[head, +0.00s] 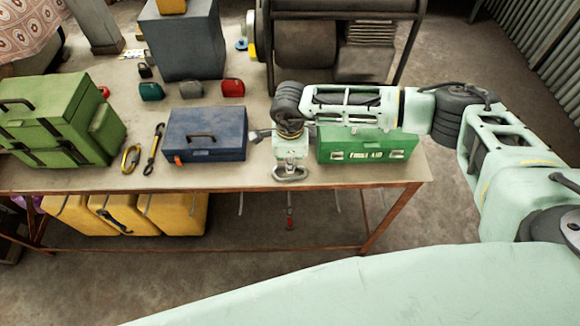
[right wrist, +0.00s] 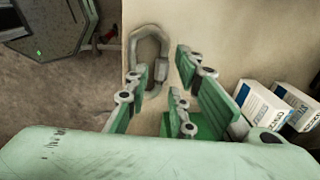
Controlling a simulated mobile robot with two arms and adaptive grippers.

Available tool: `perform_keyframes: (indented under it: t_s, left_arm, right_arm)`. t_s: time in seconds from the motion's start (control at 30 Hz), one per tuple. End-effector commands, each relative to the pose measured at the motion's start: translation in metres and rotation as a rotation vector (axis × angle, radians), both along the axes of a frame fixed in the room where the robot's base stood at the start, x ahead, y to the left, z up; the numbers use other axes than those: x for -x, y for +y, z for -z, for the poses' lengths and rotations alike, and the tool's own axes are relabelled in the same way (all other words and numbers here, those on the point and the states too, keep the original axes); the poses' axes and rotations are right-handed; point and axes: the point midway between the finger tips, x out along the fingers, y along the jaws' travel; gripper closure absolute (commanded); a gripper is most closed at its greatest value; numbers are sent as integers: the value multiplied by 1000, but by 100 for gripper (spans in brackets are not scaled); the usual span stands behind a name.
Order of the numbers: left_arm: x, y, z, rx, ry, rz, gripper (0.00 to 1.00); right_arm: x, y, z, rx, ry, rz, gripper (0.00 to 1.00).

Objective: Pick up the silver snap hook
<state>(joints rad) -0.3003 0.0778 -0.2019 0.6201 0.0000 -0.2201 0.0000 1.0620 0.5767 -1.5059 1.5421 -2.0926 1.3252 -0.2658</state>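The silver snap hook (head: 290,174) lies flat near the front edge of the table (head: 225,178), left of the green first aid box. In the right wrist view the hook (right wrist: 137,46) is a long metal loop lying just beyond the fingertips, partly overlapped by the left finger. My right gripper (right wrist: 160,84) is open and empty, its green fingers spread above the tabletop and pointing toward the hook. In the head view the right wrist hangs over the hook and hides most of the fingers. My left gripper is not in view.
The green first aid box (head: 362,146) stands right of the wrist, a blue toolbox (head: 206,136) left of it. Further left are a wrench-like tool (head: 154,148), a yellow ring-shaped item (head: 131,158) and a green case (head: 55,122). White-and-blue cartons (right wrist: 262,104) stand beside the fingers.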

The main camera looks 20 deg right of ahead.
Motion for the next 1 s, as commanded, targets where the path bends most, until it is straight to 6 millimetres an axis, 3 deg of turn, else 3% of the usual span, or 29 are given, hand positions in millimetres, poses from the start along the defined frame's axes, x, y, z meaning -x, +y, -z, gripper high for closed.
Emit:
perform_keyframes:
  t_s: [0.2, 0.4, 0.67, 1.0]
  left_arm:
    - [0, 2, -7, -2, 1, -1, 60]
    - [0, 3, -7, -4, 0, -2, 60]
    - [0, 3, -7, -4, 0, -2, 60]
    - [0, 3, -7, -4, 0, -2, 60]
  right_arm:
    - [-2, 0, 20, -1, 1, 0, 78]
    - [-2, 0, 21, -2, -1, 0, 78]
    - [-2, 0, 21, -3, -1, 1, 100]
    - [-2, 0, 20, -3, -1, 1, 100]
